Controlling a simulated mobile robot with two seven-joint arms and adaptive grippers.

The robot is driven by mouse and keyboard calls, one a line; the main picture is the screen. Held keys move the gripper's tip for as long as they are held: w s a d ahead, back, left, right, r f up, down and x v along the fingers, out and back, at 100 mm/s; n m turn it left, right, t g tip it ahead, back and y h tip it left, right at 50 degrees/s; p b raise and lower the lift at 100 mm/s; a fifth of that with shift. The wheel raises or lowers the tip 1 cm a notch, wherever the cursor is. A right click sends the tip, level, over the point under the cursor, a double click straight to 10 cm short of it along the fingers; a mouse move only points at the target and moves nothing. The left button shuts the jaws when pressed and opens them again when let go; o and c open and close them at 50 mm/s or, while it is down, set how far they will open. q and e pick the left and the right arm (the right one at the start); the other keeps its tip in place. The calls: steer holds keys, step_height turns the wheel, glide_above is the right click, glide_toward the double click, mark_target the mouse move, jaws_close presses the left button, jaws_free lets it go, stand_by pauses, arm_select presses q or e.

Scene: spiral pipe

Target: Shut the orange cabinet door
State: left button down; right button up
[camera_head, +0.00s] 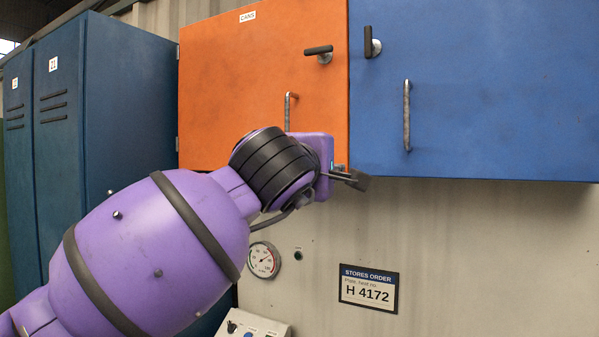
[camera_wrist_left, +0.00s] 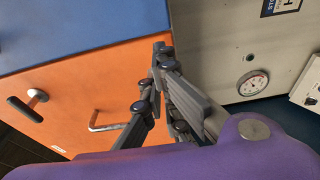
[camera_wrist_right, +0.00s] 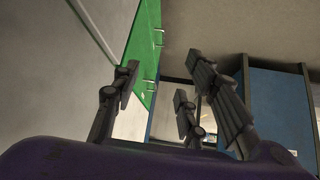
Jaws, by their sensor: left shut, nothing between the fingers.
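The orange cabinet door (camera_head: 230,90) hangs on hinges at its left side and looks flush, or nearly flush, with the blue door (camera_head: 480,90) to its right. Its black lever (camera_head: 319,51) lies horizontal, with a grey bar handle (camera_head: 289,108) below it, partly hidden by my left wrist. The orange door also fills the left of the left wrist view (camera_wrist_left: 75,85). My left gripper (camera_head: 355,179) is shut and empty at the door's lower right corner; I cannot tell whether it touches. My right gripper (camera_wrist_right: 155,95) is open and empty, away from the door and outside the head view.
The blue door has a vertical black lever (camera_head: 371,43) and a bar handle (camera_head: 407,115). Blue lockers (camera_head: 110,110) stand at the left. A gauge (camera_head: 263,260), a sign (camera_head: 368,288) and a panel (camera_head: 245,325) are below. The wall at lower right is clear.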

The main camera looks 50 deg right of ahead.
arm_select(q)
steer(key=shift+w+d+r+n+t+y, duration=0.1)
steer(key=shift+w+d+n+t+y, duration=0.1)
steer(key=shift+d+n+t+y, duration=0.4)
arm_select(e)
steer(key=shift+s+f, duration=0.3)
steer(key=shift+f, duration=0.1)
arm_select(q)
steer(key=shift+d, duration=0.2)
steer(key=shift+w, duration=0.1)
